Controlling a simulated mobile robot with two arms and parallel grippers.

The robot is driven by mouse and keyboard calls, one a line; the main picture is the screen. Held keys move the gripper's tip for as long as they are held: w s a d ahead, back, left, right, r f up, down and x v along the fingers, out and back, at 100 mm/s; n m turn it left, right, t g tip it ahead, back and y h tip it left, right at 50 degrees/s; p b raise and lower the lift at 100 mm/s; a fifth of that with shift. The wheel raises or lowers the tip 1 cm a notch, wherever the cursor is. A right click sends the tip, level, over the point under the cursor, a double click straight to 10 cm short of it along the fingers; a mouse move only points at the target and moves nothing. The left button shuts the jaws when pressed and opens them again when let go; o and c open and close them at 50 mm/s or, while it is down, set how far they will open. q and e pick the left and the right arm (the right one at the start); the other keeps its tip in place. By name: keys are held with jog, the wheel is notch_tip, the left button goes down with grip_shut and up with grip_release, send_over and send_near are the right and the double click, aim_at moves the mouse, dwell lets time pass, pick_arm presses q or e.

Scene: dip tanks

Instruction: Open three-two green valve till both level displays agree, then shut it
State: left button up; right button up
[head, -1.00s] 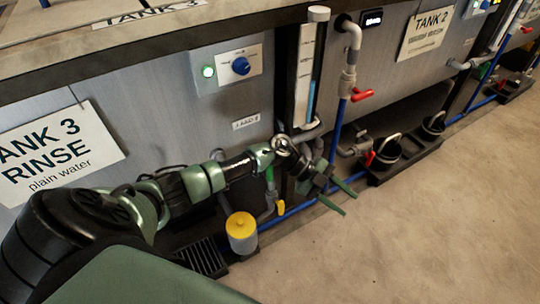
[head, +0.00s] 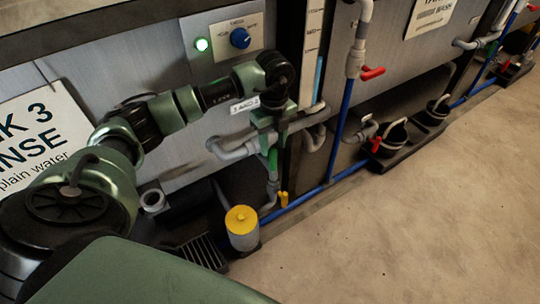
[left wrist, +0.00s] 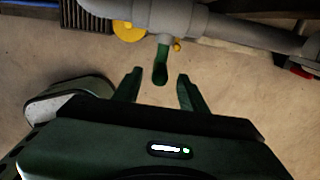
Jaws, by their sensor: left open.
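The green valve handle (left wrist: 161,65) hangs from grey pipework in the left wrist view, ahead of and between my left gripper's fingers (left wrist: 157,86). The fingers are open and a gap shows between them and the handle. In the head view my left gripper (head: 267,140) points down in front of the tank 3 pipes, partly covering the valve area; green (head: 272,160) shows just below it. A level gauge (head: 318,75) with a blue column stands right of it, its top cut off by the frame. My right gripper is not in view.
A yellow-topped canister (head: 242,222) stands on the floor below the arm. A red-handled valve (head: 372,73) and blue pipe (head: 342,130) are to the right. Black buckets (head: 394,136) sit in a tray. The floor at right is clear. A panel with a blue knob (head: 240,38) is above.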

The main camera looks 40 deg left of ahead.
aim_at(273, 159)
pick_arm(q)
notch_tip(273, 159, down, 7)
jog(key=shift+b, duration=0.65)
grip_shut()
